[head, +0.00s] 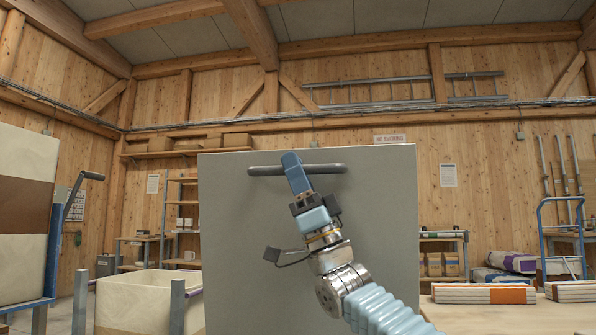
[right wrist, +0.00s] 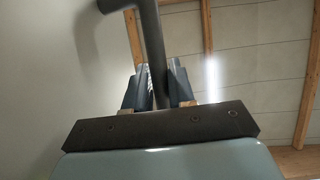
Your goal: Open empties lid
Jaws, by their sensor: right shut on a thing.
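A large grey lid panel (head: 380,240) stands upright in the middle of the head view. A dark bar handle (head: 325,169) runs across near its top edge. My right gripper (head: 292,165) is at the left half of this handle and is shut on it. In the right wrist view the dark handle bar (right wrist: 151,50) passes between the two fingers of my right gripper (right wrist: 158,88). What lies behind the panel is hidden. My left gripper is not in view.
A cream bin (head: 135,303) stands at the lower left between grey posts. A blue-framed cart (head: 62,240) is at far left. A table with stacked packs (head: 483,293) is at lower right. Shelves (head: 180,210) and a blue trolley (head: 562,240) stand further back.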

